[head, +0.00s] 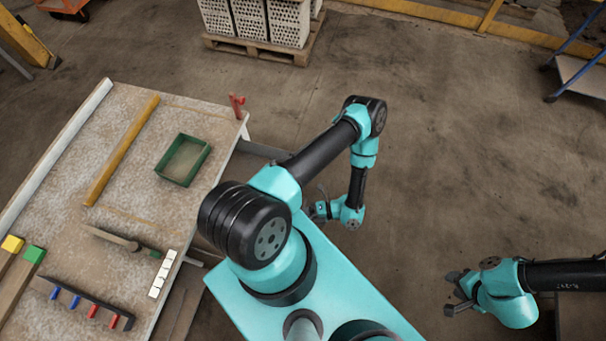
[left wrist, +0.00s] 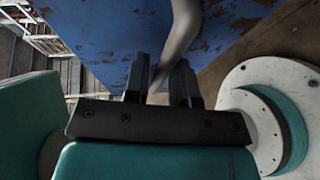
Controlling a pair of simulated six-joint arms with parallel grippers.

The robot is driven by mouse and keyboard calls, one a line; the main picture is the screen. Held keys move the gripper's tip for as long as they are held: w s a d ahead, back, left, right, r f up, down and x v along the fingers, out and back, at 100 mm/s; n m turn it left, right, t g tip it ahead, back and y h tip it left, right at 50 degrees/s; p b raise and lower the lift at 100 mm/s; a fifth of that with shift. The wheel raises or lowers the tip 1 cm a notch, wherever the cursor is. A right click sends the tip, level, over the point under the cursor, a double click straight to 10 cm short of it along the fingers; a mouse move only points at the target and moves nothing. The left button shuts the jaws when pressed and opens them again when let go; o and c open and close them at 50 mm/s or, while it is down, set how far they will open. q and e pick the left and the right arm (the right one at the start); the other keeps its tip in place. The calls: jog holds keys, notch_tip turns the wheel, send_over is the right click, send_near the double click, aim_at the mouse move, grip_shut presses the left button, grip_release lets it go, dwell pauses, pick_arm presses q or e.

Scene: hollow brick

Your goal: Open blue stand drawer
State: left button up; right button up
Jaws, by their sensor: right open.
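In the left wrist view a blue, rust-chipped face (left wrist: 100,30), which looks like the blue stand, fills the top. A curved grey handle (left wrist: 183,30) runs down in front of it. My left gripper (left wrist: 160,80) has its two dark fingers on either side of the handle's lower part; whether they touch it I cannot tell. In the head view my left gripper (head: 318,207) hangs small beyond my teal base, and no blue drawer shows there. My right gripper (head: 455,292) is open and empty at the lower right.
A worktable (head: 140,200) at the left bears a green tray (head: 183,160), a yellow bar, a white bar and tools. A pallet (head: 262,48) of hollow bricks stands at the back. A blue-framed cart (head: 580,75) is at the upper right. The floor between is clear.

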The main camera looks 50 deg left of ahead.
pick_arm(q)
jog(key=shift+o, duration=1.1)
jog(key=v, duration=1.7)
jog(key=shift+w, duration=0.15)
jog(key=shift+r, duration=0.15)
jog(key=a+r+n+t+h, duration=0.2)
jog(key=r+n+t+h, duration=0.4)
jog(key=n, duration=0.8)
jog(key=a+r+n+t+h, duration=0.3)
jog(key=r+n+t+h, duration=0.4)
jog(key=r+n, duration=0.5)
jog(key=shift+a+n+t, duration=0.15)
jog(key=shift+n+t, duration=0.25)
jog(key=shift+n, duration=0.5)
